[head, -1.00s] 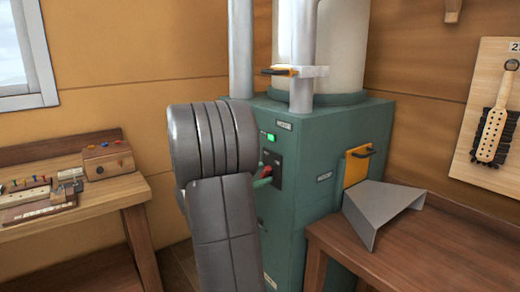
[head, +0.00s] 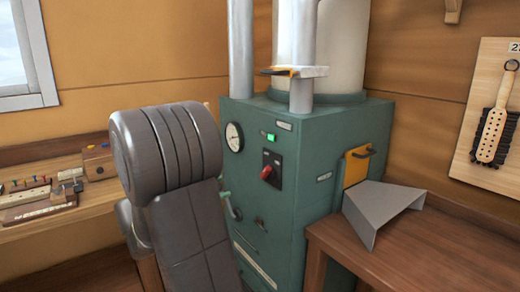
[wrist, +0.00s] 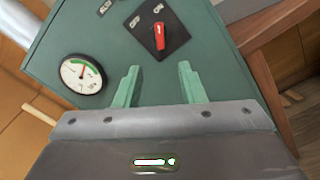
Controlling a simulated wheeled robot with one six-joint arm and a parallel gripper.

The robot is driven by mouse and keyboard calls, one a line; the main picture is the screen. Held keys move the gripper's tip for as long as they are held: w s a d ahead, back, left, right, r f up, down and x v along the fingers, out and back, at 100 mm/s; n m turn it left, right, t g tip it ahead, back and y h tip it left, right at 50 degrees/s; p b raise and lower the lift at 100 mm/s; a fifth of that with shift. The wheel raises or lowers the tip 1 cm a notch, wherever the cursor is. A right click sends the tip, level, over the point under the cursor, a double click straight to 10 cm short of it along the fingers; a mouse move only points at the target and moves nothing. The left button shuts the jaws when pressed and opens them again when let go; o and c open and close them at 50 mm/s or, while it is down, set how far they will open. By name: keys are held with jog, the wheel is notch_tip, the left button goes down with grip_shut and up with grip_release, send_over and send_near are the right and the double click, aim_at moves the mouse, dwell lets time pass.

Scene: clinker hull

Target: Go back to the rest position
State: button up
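My gripper (wrist: 158,88) shows in the wrist view with its two green fingers apart and nothing between them. It faces the green machine (head: 340,135), which has a red switch (head: 266,172) on a black plate and a round gauge (head: 234,137). The red switch (wrist: 159,36) and the gauge (wrist: 82,74) also show in the wrist view, beyond the fingertips and apart from them. In the head view my grey arm stands left of the machine and hides most of the gripper; only a bit of green finger shows. A green light (head: 271,136) is lit on the machine.
A wooden bench (head: 400,250) with a grey metal chute (head: 382,210) stands at the right. A workbench (head: 60,225) with small tools stands at the left. A brush (head: 494,125) hangs on a board on the right wall. Pipes rise from the machine.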

aim_at(263, 172)
jog(key=x, duration=1.3)
jog(key=shift+d, duration=0.2)
jog(key=shift+w+d+r+p, duration=0.25)
jog(key=shift+w+p, duration=0.05)
jog(key=shift+p, duration=0.1)
jog(key=shift+a+n+p, duration=0.15)
jog(key=shift+n+p, duration=0.55)
jog(key=shift+p, duration=0.25)
jog(key=n+p, duration=0.6)
jog(key=p, duration=0.4)
jog(key=b+v, duration=0.1)
jog(key=v, duration=0.8)
jog(key=shift+f+b, duration=0.2)
jog(key=shift+b, duration=0.1)
jog(key=shift+s, duration=0.15)
